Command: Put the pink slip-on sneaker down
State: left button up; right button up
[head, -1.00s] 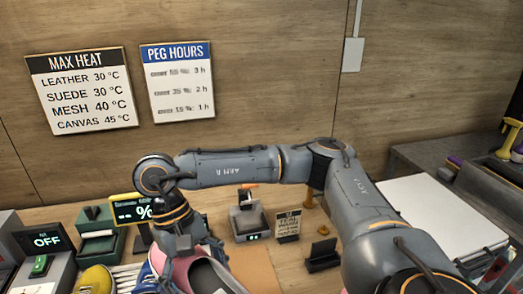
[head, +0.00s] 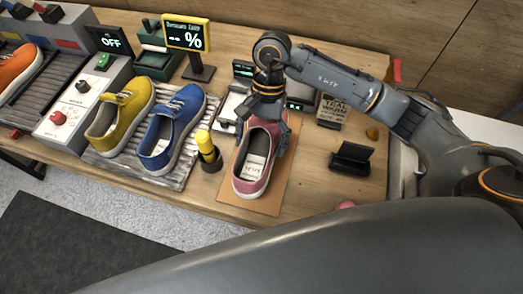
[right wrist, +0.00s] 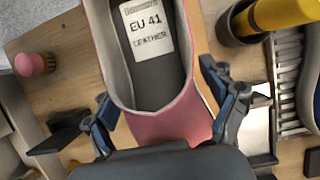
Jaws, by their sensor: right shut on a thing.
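The pink slip-on sneaker (head: 254,184) is upright over a tan mat (head: 280,188) on the wooden bench, toe toward the back. I cannot tell whether its sole touches the mat. My right gripper (head: 268,125) is shut on the sneaker's toe end from above. In the right wrist view the fingers (right wrist: 165,112) sit on either side of the pink sneaker (right wrist: 175,122), whose insole label reads EU 41 leather. My left gripper is not in view.
A yellow sneaker (head: 121,116) and a blue sneaker (head: 172,130) stand on a ribbed rack to the left. A yellow-topped bottle in a dark holder (head: 208,152) is close beside the mat. A black stand (head: 352,157) is to the right.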

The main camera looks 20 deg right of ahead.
aim_at(262, 154)
notch_tip(262, 154, down, 3)
jog(key=shift+d+r, duration=0.1)
jog(key=shift+r, duration=0.1)
notch_tip(262, 154, down, 3)
jog(key=shift+f+p, duration=0.1)
jog(key=shift+p, duration=0.6)
jog(key=shift+f, duration=0.2)
jog(key=o, duration=1.3)
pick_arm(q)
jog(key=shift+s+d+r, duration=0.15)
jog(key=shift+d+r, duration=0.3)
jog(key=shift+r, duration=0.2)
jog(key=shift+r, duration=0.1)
pick_arm(e)
jog(key=shift+r, duration=0.1)
jog(key=shift+r, duration=0.2)
jog(key=b+v, duration=0.4)
jog(key=v, duration=0.6)
jog(key=shift+w+r, duration=0.15)
jog(key=shift+r, duration=0.05)
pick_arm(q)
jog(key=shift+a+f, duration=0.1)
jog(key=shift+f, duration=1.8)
pick_arm(e)
jog(key=shift+w+d+r, duration=0.15)
jog(key=shift+d+r, duration=0.05)
jog(key=shift+r, duration=0.45)
